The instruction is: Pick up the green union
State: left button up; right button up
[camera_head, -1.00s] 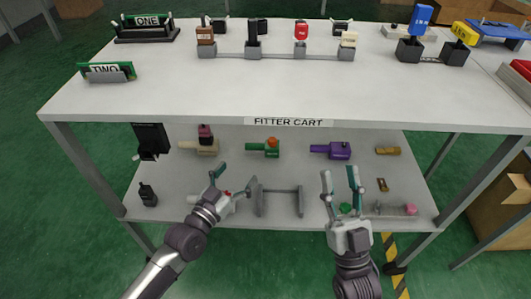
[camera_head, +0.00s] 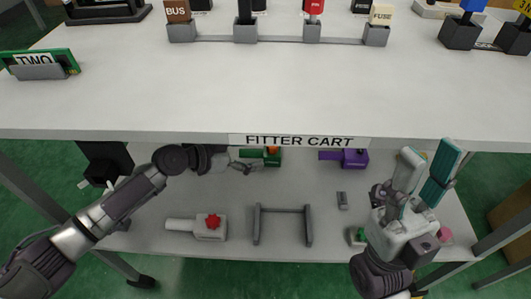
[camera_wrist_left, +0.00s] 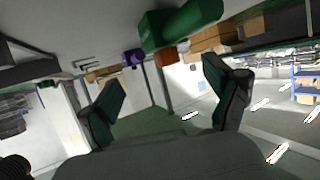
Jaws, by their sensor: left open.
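A large green body (camera_wrist_left: 182,26), apparently the same fitting, fills the top of the left wrist view. My left gripper (camera_head: 250,164) is just beside its left end, partly overlapping it in the head view. In the left wrist view the left gripper (camera_wrist_left: 167,90) is open, with nothing between its fingers; contact cannot be told. My right gripper (camera_head: 425,172) is open and empty, raised in front of the cart's right side.
On the lower shelf are a purple fitting (camera_head: 346,158), a white fitting with a red knob (camera_head: 200,225), a grey bracket (camera_head: 283,210) and a small green piece (camera_head: 356,237) beside my right gripper. The tabletop edge (camera_head: 180,133) overhangs my left gripper.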

aim_at(271, 151)
pick_arm(q)
jog(key=b+x, duration=0.3)
jog(key=x, duration=0.7)
jog(key=shift+w+f, duration=0.1)
jog(key=shift+w, duration=0.1)
jog(key=c, duration=1.2)
